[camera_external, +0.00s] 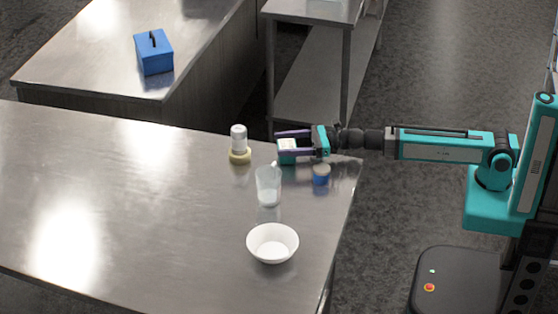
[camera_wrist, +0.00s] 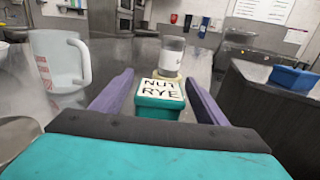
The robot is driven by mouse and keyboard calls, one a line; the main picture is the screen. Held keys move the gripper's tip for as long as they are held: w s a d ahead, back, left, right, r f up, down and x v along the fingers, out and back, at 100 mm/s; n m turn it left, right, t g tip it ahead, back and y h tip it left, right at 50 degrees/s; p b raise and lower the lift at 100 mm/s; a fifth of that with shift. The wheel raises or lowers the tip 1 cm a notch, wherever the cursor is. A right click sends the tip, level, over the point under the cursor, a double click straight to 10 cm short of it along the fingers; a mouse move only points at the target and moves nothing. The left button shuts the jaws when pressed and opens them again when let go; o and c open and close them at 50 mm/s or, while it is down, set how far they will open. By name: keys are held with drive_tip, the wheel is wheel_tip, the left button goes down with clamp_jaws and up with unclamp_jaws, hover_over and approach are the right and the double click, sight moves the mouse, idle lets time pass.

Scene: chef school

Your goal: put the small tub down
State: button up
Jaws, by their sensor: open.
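The small tub (camera_external: 287,152) is teal with a white top, and its label in the wrist view (camera_wrist: 159,92) reads "NUT RYE". It sits upright between the two purple fingers of my gripper (camera_external: 279,148), near the right end of the steel table. In the wrist view my gripper (camera_wrist: 159,78) is open, with a finger on each side of the tub. The tub appears to stand on the table, but its underside is hidden and I cannot tell for certain.
A jar with a yellow base (camera_external: 239,146) stands just beyond the tub. A clear jug (camera_external: 268,188), a white bowl (camera_external: 272,243) and a small blue pot (camera_external: 321,176) are nearby. The table's left side (camera_external: 110,190) is clear. A blue box (camera_external: 155,54) sits on another counter.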

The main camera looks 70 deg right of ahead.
drive_tip(key=shift+s+d+r+p, duration=0.15)
drive_tip(key=shift+s+p, duration=0.35)
drive_tip(key=shift+p, duration=1)
drive_tip(key=shift+s+p, duration=0.1)
drive_tip(key=shift+p, duration=0.2)
drive_tip(key=shift+s+d+p, duration=0.15)
drive_tip(key=shift+s+p, duration=0.05)
drive_tip(key=shift+p, duration=0.4)
drive_tip(key=shift+s+d+p, duration=0.25)
drive_tip(key=shift+s+p, duration=0.2)
drive_tip(key=shift+p, duration=0.75)
drive_tip(key=shift+s+p, duration=0.1)
drive_tip(key=shift+p, duration=0.5)
drive_tip(key=s+p, duration=0.1)
drive_tip(key=p, duration=0.5)
drive_tip(key=shift+s+d+p, duration=0.1)
drive_tip(key=shift+d+p, duration=0.05)
drive_tip(key=shift+p, duration=0.15)
drive_tip(key=p+v, duration=0.1)
drive_tip(key=p, duration=0.4)
drive_tip(key=shift+s+d, duration=0.25)
drive_tip(key=shift+p+v, duration=1.3)
drive_tip(key=shift+v, duration=0.2)
